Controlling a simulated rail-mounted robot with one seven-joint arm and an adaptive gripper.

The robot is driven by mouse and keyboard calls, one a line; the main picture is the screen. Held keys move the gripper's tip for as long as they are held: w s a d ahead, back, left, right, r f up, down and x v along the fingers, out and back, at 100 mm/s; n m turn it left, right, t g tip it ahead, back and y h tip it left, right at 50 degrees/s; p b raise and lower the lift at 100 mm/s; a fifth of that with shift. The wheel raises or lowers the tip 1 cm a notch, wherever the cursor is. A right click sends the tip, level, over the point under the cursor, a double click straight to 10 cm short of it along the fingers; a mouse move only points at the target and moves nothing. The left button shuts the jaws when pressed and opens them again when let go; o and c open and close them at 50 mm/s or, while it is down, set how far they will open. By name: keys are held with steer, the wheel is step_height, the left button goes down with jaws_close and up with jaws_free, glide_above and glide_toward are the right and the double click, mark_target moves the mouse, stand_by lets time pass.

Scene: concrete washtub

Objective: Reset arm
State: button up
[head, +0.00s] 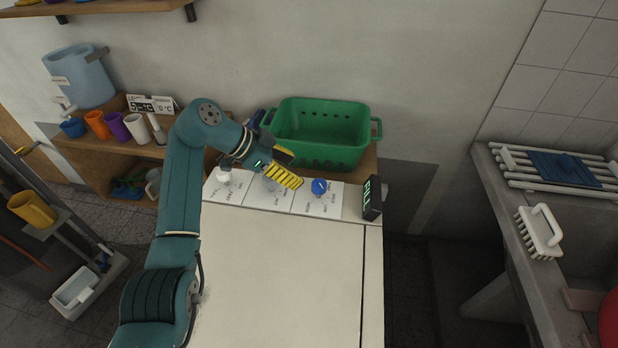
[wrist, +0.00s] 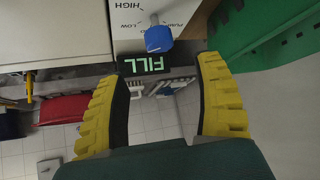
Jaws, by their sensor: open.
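My gripper (head: 289,167) is open and empty, with yellow ribbed fingers. In the head view it hangs above the control panel at the back of the white machine (head: 290,270). In the wrist view the two fingers of my gripper (wrist: 166,95) stand well apart with nothing between them. A blue knob (head: 319,187) is just right of the fingers; it also shows at the top of the wrist view (wrist: 158,38). A black display (head: 372,198) stands at the panel's right end and reads FILL in the wrist view (wrist: 143,64).
A green basket (head: 320,130) stands right behind my gripper. A white knob (head: 224,174) is left on the panel. A shelf (head: 100,151) with several cups is at left. A concrete washtub (head: 497,205) with a white brush (head: 540,233) is at right. The machine's top is clear.

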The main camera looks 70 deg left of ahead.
steer(key=shift+v, duration=1)
